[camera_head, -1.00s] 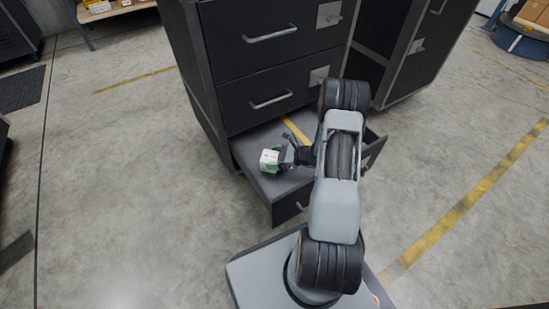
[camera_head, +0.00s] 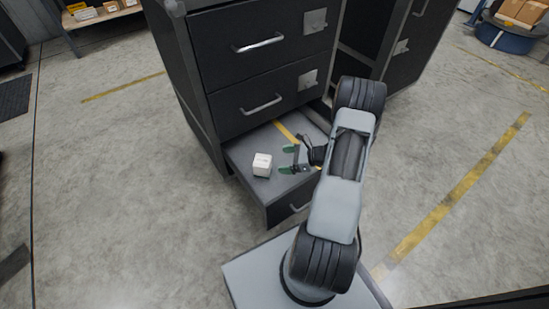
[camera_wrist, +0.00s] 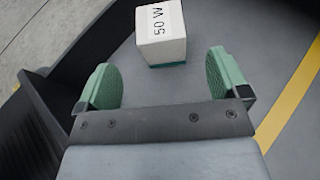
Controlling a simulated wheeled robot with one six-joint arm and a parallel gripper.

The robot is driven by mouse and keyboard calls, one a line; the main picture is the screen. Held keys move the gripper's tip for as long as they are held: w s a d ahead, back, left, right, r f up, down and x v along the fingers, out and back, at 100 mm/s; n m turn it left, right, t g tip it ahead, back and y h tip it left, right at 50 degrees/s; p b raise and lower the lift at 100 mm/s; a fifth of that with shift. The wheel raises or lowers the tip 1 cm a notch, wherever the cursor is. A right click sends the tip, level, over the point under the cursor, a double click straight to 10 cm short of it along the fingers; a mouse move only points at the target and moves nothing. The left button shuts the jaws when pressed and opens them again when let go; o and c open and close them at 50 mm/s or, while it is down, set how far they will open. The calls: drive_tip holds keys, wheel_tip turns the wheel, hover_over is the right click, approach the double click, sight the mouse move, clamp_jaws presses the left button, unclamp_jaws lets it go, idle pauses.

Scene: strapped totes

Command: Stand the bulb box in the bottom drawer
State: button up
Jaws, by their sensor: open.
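The bulb box (camera_head: 262,165) is a small white box standing on the floor of the open bottom drawer (camera_head: 266,194), towards its left side.
The dark cabinet's two upper drawers (camera_head: 259,76) are shut above the open one. A yellow stripe (camera_wrist: 290,98) runs along the drawer floor on the right in the wrist view. The drawer walls (camera_wrist: 45,125) rise close by. Grey floor is clear to the left.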

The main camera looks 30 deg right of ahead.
drive_tip(key=s+a+r+n+g+h, duration=0.2)
drive_tip(key=s+a+r+n+h, duration=0.1)
drive_tip(key=r+n, duration=0.5)
drive_tip(key=s+a+r+n+g+h, duration=0.1)
drive_tip(key=s+a+r+n+h, duration=0.3)
drive_tip(key=a+r+n, duration=0.3)
drive_tip(key=s+a+r+n+g+h, duration=0.2)
drive_tip(key=s+r+n, duration=0.4)
drive_tip(key=r+n, duration=0.3)
drive_tip(key=shift+a+r+n+g+h+p, duration=0.35)
drive_tip(key=shift+a+n+h, duration=0.45)
drive_tip(key=shift+a, duration=0.6)
